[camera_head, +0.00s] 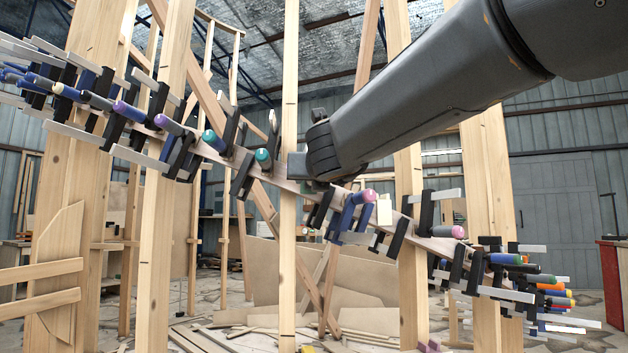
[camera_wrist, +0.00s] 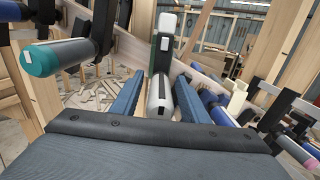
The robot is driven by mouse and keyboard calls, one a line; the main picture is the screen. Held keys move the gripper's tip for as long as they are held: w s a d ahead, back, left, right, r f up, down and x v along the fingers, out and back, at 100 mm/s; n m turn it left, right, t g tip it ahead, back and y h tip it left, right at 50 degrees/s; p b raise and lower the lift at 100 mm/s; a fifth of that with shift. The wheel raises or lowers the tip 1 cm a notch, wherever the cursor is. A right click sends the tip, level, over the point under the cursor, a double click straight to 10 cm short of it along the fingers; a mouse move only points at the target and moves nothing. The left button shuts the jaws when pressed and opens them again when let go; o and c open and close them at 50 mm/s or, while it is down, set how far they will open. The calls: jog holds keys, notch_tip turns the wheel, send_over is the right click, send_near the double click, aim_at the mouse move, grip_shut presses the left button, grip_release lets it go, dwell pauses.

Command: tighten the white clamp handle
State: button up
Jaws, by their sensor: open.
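The white clamp handle (camera_wrist: 158,98) shows in the wrist view, a pale cylinder with dark bands below a green-and-black clamp part (camera_wrist: 164,46). It lies between the two blue fingers of my gripper (camera_wrist: 158,86), which is open around it. Small gaps seem to show beside the handle; I cannot tell whether either finger touches it. In the head view my gripper (camera_head: 300,166) is at the middle of the curved wooden stringer (camera_head: 277,183), and it hides the white handle there.
A teal-ended clamp handle (camera_wrist: 58,57) is close on the left in the wrist view. Blue clamp handles (camera_wrist: 215,105) crowd the right. In the head view, several clamps line the stringer both ways, and upright wooden posts (camera_head: 287,265) stand along it. Wood scraps litter the floor.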

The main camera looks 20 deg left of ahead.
jog(key=v, duration=0.7)
jog(key=v, duration=1)
jog(key=shift+p, duration=0.4)
dwell(0.5)
